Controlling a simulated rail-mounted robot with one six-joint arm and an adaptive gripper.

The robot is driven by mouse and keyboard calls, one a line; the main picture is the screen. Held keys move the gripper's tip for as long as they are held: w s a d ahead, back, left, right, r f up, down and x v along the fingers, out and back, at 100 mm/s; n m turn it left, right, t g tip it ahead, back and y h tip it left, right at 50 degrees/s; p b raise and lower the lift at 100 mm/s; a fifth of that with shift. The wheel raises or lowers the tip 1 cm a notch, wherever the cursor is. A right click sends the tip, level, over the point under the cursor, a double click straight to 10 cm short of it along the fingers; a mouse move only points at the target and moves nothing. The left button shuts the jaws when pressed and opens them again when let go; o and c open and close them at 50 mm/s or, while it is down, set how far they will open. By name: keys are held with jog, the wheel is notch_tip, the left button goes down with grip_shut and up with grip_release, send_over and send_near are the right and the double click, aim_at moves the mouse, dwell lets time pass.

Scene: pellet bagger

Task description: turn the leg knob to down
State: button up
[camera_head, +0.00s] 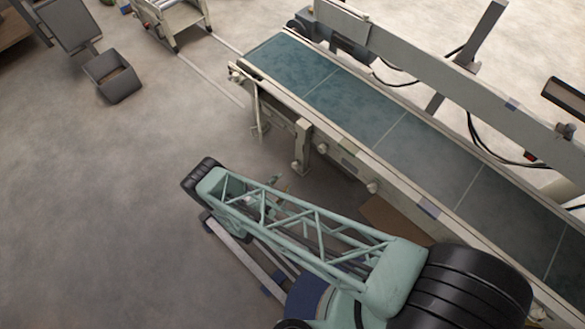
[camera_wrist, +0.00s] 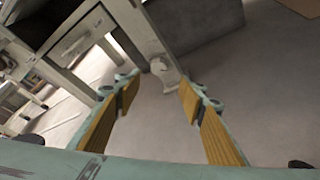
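A pale rounded knob (camera_wrist: 159,66) shows in the wrist view at the lower end of a pale conveyor leg (camera_wrist: 148,36). It lies ahead of the fingertips, between them in the picture and apart from them. Which way the knob is turned is too small to tell. My gripper (camera_wrist: 158,92) is open and empty, with yellow pads on both fingers. In the head view, the conveyor (camera_head: 398,140) has a teal belt and pale legs below its near side. My arm's green truss hides much of the area where my gripper is there.
A grey box-like block (camera_wrist: 205,25) stands behind the leg in the wrist view. A grey bin (camera_head: 112,76) stands at the upper left of the head view. A brown panel (camera_head: 396,218) lies below the conveyor's near side.

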aim_at(294, 167)
jog(key=shift+a, duration=0.1)
dwell(0.5)
jog(key=shift+b+x, duration=1.6)
jog(key=shift+x, duration=5.25)
jog(key=c, duration=0.8)
